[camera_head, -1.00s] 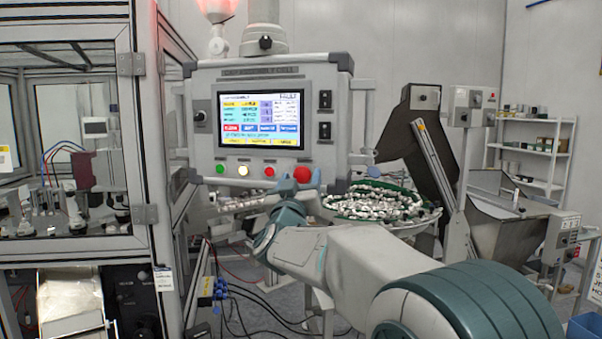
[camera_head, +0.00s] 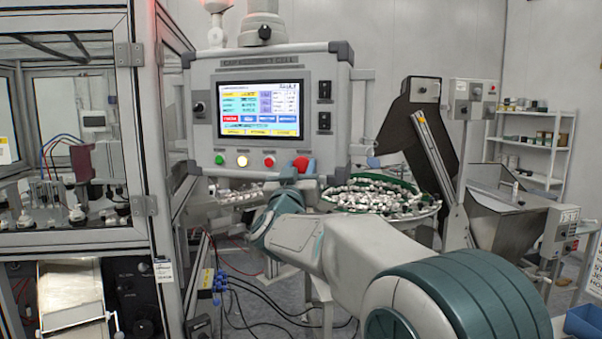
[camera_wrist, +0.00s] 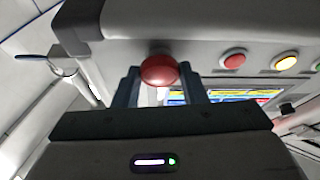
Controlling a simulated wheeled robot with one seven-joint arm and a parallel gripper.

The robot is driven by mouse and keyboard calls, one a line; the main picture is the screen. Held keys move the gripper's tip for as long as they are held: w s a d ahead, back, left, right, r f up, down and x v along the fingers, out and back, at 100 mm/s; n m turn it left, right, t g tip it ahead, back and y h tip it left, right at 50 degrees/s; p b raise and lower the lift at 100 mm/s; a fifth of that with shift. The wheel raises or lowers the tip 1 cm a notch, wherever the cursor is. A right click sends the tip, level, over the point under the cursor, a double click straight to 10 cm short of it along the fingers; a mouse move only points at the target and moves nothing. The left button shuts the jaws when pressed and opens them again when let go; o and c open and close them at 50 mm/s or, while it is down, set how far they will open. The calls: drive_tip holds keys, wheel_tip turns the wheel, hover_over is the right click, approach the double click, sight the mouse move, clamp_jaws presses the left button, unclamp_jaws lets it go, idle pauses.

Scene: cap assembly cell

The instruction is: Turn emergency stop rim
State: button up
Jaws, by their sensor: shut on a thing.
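The emergency stop (camera_head: 301,163) is a large red mushroom button at the lower right of the control panel (camera_head: 340,90). In the wrist view the red emergency stop (camera_wrist: 159,70) sits between the two fingers of my gripper (camera_wrist: 165,78). The fingers are shut on its rim, one on each side. In the head view my gripper (camera_head: 297,178) reaches up to the button from below, and its fingers partly hide the button's lower part.
A smaller red button (camera_head: 268,162), a yellow lit button (camera_head: 242,161) and a green button (camera_head: 219,160) line the panel's lower edge. The lit screen (camera_head: 261,108) is above them. A bowl of metal parts (camera_head: 380,195) stands behind my arm at right.

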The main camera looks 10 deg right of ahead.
drive_tip(key=m+h+b, duration=0.1)
drive_tip(key=m, duration=0.1)
drive_tip(key=m+g+h+b, duration=0.1)
drive_tip(key=m, duration=0.1)
drive_tip(key=shift+a+f, duration=0.1)
drive_tip(key=shift+f, duration=0.1)
drive_tip(key=m+g+h+b, duration=0.1)
drive_tip(key=m, duration=0.2)
drive_tip(key=shift+r, duration=0.15)
drive_tip(key=shift+r+m+g+h, duration=0.1)
drive_tip(key=shift+m+g+h, duration=0.5)
drive_tip(key=shift+m, duration=1)
drive_tip(key=shift+b, duration=0.3)
drive_tip(key=o, duration=1)
drive_tip(key=shift+w, duration=0.1)
